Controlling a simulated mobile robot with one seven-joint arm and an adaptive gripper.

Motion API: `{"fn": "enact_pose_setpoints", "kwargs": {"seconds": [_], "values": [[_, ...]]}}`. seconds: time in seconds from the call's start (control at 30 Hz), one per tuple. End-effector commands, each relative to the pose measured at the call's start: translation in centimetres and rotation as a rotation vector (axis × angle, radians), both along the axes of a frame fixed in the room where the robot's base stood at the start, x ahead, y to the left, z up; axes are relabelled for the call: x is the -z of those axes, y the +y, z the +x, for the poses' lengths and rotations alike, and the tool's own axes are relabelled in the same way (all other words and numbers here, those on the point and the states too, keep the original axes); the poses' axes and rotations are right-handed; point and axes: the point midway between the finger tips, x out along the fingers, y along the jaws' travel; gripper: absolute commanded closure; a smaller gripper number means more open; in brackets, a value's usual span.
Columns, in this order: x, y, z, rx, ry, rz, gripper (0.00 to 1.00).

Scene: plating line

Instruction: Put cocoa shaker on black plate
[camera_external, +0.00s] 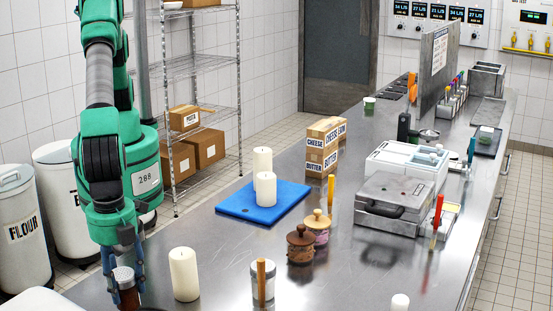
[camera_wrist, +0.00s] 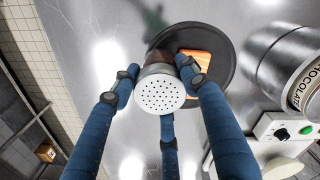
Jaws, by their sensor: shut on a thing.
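The cocoa shaker (camera_wrist: 160,92) has a perforated silver lid and a brown body. My gripper (camera_wrist: 156,76) has blue fingers and is shut around it. The shaker (camera_external: 125,290) also shows in the external view at the bottom left, between the fingers of my gripper (camera_external: 124,272). The black plate (camera_wrist: 225,39) lies on the steel counter in the wrist view, with an orange slice on it. The shaker overlaps the plate's left part in that view; I cannot tell whether its hidden base touches the plate. The plate is mostly out of the external view.
A metal chocolate container (camera_wrist: 285,55) stands right of the plate, near a box with a green button (camera_wrist: 280,133). A white candle (camera_external: 184,274) and a jar with a wooden-handled tool (camera_external: 262,285) stand right of my gripper. A blue board (camera_external: 235,205) lies farther back.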

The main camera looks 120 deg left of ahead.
Motion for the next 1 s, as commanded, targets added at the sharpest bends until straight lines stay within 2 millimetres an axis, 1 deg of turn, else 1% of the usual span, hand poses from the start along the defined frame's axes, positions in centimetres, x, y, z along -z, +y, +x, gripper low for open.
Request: {"fn": "enact_pose_setpoints", "kwargs": {"seconds": [0.1,0.23,0.73,0.77,0.8,0.83,1.0], "values": [[1.5,0.0,-0.1,0.0,0.002,0.002,0.86],[2.6,0.0,0.0,0.0,0.001,0.001,0.86],[3.3,0.0,0.0,0.0,0.0,0.0,0.86],[3.3,0.0,0.0,0.0,0.001,0.001,0.52],[3.3,0.0,0.0,0.0,0.001,0.001,0.44],[3.3,0.0,0.0,0.0,0.001,0.001,0.38],[3.3,0.0,0.0,0.0,0.001,0.001,0.37]]}}
